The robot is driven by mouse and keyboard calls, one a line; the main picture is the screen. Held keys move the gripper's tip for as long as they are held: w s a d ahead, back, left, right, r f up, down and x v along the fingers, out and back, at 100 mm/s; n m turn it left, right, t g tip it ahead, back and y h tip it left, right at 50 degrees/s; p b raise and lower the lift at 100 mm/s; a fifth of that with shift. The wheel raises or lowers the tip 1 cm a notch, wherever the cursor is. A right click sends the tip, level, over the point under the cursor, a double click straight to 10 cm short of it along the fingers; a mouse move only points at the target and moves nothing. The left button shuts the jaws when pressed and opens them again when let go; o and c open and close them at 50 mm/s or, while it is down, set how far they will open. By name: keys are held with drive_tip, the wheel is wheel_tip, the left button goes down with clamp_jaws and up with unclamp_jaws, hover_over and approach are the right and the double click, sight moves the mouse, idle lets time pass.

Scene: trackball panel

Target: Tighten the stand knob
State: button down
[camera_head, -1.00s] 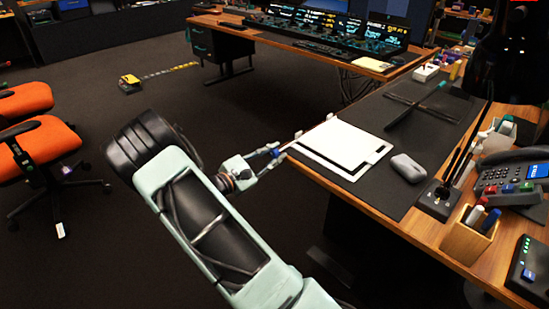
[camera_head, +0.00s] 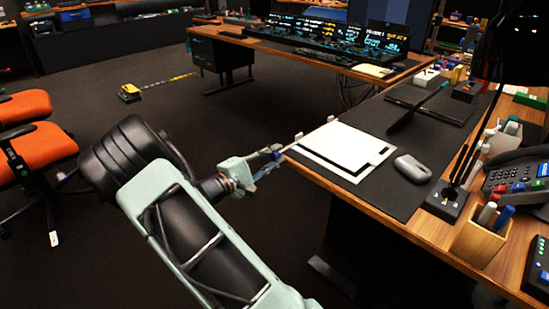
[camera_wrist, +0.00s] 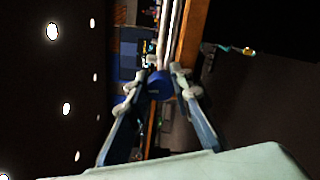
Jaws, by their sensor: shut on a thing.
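A round dark blue knob (camera_wrist: 160,86) sits between the fingertips of my gripper (camera_wrist: 162,74) in the wrist view. The two fingers touch it from either side and are shut on it. In the head view my gripper (camera_head: 271,157) is at the left edge of the near desk, beside the white flat panel (camera_head: 346,146). The knob is too small and too covered by the fingers to make out clearly there. Pale rails run up behind the knob in the wrist view.
The wooden desk (camera_head: 385,219) carries a grey mouse (camera_head: 412,168), a pen box (camera_head: 482,238) and a phone (camera_head: 516,182). An orange chair (camera_head: 38,142) stands at the left.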

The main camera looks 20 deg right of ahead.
idle(0.3)
drive_tip(key=c, duration=1.7)
unclamp_jaws()
drive_tip(key=v, duration=1.2)
drive_tip(key=shift+r, duration=0.15)
